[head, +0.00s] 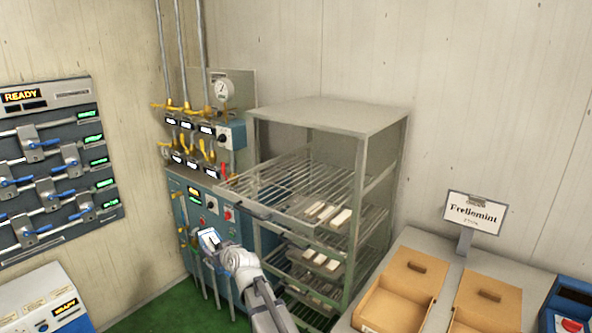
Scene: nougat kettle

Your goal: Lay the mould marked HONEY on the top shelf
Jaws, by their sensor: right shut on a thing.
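My right gripper (209,238) is in front of the lower blue cabinet, left of the rack, with its arm coming up from the bottom edge. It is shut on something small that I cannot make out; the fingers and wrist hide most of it. The rack (357,125) is an open grey metal frame with several wire shelves. Its top shelf (275,181) is slid out toward the left front, above and right of my right gripper, and carries pale bars at its right part. No HONEY marking is readable. My left gripper is out of view.
The blue cabinet (198,190) with valves and a gauge (224,90) stands left of the rack. A grey counter (412,240) with brown boxes (403,290) and a Prellomint sign (474,213) is at the right. Green floor shows below the cabinet.

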